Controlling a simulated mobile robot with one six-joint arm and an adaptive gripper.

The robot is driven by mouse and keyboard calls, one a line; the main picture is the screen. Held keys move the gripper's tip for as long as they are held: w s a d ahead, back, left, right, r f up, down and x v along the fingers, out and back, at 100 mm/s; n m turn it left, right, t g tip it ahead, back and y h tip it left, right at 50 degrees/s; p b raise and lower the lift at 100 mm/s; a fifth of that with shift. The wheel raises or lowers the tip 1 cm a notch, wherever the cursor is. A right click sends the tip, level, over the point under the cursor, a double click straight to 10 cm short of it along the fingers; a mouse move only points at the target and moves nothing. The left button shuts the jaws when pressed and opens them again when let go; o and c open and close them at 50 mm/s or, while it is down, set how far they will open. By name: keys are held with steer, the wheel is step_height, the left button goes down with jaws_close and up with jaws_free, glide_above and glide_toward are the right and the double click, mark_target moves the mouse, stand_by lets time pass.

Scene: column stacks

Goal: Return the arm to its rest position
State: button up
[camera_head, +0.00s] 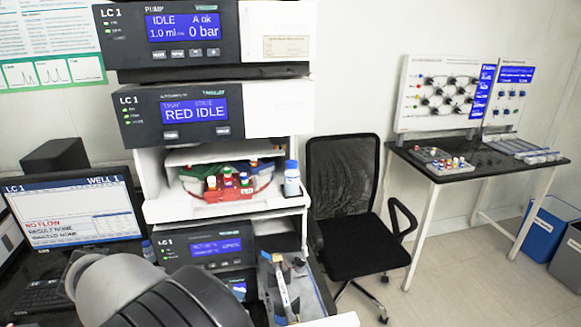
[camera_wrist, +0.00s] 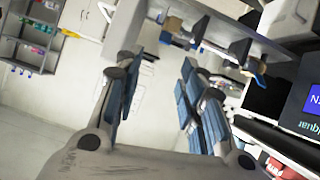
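My gripper (camera_wrist: 158,92) shows in the wrist view with its two blue-padded fingers apart. Only pale floor and wall show between the fingers, so it is open and empty. In the head view, a grey and black part of my arm (camera_head: 150,295) fills the lower left, in front of the instrument stack. My fingertips do not show clearly in the head view.
The LC 1 stack (camera_head: 215,110) stands close ahead, with a vial tray (camera_head: 222,185) in its open bay. A monitor (camera_head: 75,212) is at left. A black chair (camera_head: 345,200) and a side table (camera_head: 480,160) are at right. Wall shelves (camera_wrist: 32,38) show in the wrist view.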

steer(key=d+r+n+g+y, duration=0.1)
steer(key=d+r+n+y, duration=0.1)
steer(key=d, duration=0.4)
steer(key=s+d+r+n+g+y, duration=0.1)
steer(key=d+r+y, duration=0.1)
steer(key=d, duration=0.3)
steer(key=s+d+r+n+g+y, duration=0.1)
steer(key=d+r+n+y, duration=0.1)
steer(key=d, duration=0.4)
steer(key=shift+d+r+n, duration=0.3)
steer(key=shift+r, duration=0.25)
steer(key=s+d+f+n+t+y, duration=0.1)
steer(key=s+d+n+t+y, duration=0.4)
steer(key=s, duration=0.8)
steer(key=d+n+y, duration=0.1)
steer(key=d+n, duration=0.2)
steer(key=d, duration=0.2)
steer(key=shift+s+d+f, duration=0.3)
